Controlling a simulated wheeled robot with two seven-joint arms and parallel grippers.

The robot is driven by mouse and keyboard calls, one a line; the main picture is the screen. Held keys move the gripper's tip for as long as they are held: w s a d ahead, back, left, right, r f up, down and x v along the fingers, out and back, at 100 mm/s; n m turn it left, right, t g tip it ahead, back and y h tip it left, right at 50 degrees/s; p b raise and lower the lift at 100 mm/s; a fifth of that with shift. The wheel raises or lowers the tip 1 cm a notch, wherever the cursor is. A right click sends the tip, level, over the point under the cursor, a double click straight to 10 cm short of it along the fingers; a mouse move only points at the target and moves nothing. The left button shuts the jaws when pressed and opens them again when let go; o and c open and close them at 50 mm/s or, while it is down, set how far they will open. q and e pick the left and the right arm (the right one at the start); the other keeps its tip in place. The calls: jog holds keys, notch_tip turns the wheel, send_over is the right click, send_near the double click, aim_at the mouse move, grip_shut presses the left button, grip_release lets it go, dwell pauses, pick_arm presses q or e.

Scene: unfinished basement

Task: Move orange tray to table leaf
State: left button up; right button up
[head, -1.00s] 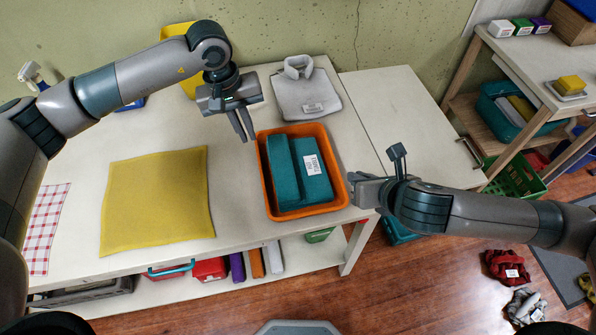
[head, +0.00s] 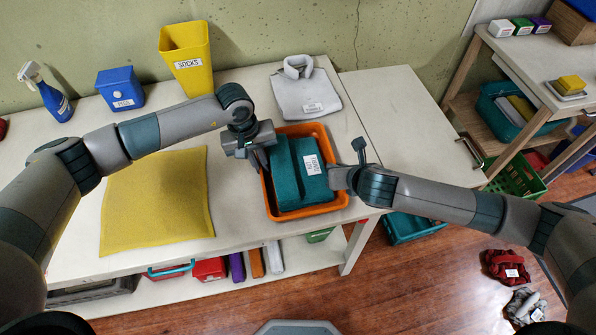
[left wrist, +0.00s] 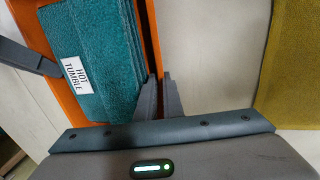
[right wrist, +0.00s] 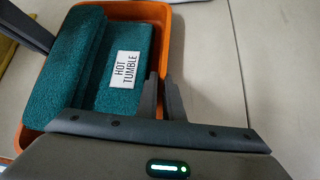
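The orange tray (head: 340,198) sits on the main table near its right end, with folded teal towels (head: 290,188) in it labelled "HOT TUMBLE". The table leaf (head: 400,110) is the pale panel to the right and is bare. My left gripper (head: 261,159) is at the tray's left wall; in the left wrist view its close-set fingers (left wrist: 160,97) stand either side of the rim. My right gripper (head: 338,178) is at the tray's right wall, its fingers (right wrist: 163,98) likewise straddling the rim. Whether either pair presses the wall is unclear.
A grey folded shirt (head: 306,95) lies behind the tray, close to the leaf. A yellow mat (head: 155,205) lies left. A yellow socks bin (head: 187,62), blue box (head: 121,90) and spray bottle (head: 50,95) stand along the back. A shelf unit (head: 535,75) stands right.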

pick_arm(q)
jog(key=shift+f, duration=0.4)
pick_arm(e)
jog(key=shift+w+a+f, duration=0.1)
jog(key=shift+w+f, duration=0.15)
jog(key=shift+f, duration=0.05)
pick_arm(q)
grip_shut()
pick_arm(e)
grip_shut()
pick_arm(q)
jog(key=shift+r, duration=0.2)
pick_arm(e)
jog(key=shift+r, duration=0.2)
